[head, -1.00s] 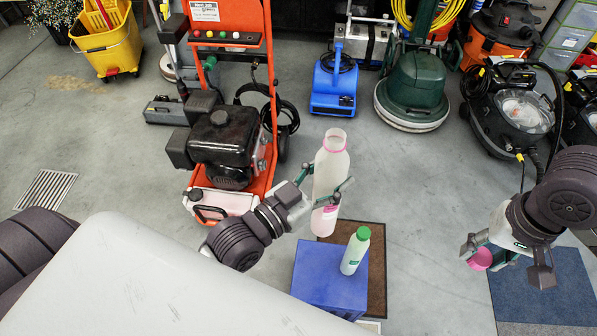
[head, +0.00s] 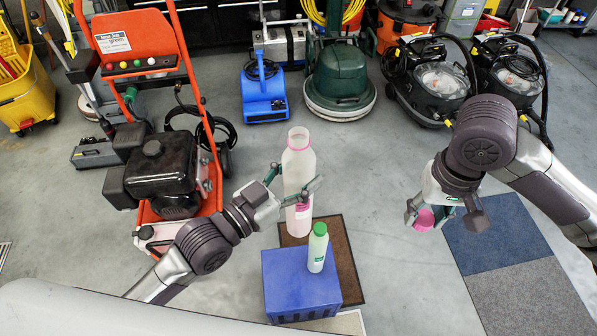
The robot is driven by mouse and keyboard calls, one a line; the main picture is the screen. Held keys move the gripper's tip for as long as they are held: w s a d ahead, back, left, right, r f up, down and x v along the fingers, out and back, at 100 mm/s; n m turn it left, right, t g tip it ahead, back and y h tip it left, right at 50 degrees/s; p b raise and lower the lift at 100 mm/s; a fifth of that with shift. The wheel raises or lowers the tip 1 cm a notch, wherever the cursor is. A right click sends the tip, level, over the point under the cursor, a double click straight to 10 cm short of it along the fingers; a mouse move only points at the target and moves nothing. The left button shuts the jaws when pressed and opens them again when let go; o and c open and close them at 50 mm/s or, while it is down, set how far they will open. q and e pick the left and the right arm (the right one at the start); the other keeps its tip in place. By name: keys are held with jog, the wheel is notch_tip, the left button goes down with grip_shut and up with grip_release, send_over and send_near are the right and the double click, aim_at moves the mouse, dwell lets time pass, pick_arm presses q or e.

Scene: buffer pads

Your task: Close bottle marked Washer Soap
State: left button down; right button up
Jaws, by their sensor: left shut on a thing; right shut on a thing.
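A tall translucent bottle with a pink label and an open top (head: 298,162) is upright in the head view. My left gripper (head: 297,192) is shut around its middle. The label text is too small to read. My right gripper (head: 436,212) is shut on a pink cap (head: 424,220), to the right of the bottle and apart from it. Part of the cap is hidden by the fingers. A smaller bottle with a green cap (head: 318,248) stands on a blue crate (head: 290,302) just below the held bottle.
A brown mat (head: 349,272) lies under the crate, and blue and grey mats (head: 495,235) lie at the right. An orange pressure washer (head: 180,160) stands left of my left arm. A blue blower (head: 264,100) and a green floor machine (head: 340,85) stand behind. The floor between my grippers is clear.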

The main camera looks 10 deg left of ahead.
jog(key=w+a+r+n, duration=0.3)
jog(key=w+a+r, duration=0.3)
jog(key=a+r, duration=0.45)
notch_tip(320, 180, up, 10)
jog(key=n, duration=0.3)
send_over(299, 134)
jog(key=shift+w+a+f, duration=0.1)
jog(key=shift+f, duration=0.15)
jog(key=shift+f, duration=1.9)
jog(key=shift+f, duration=0.85)
jog(key=shift+f, duration=0.55)
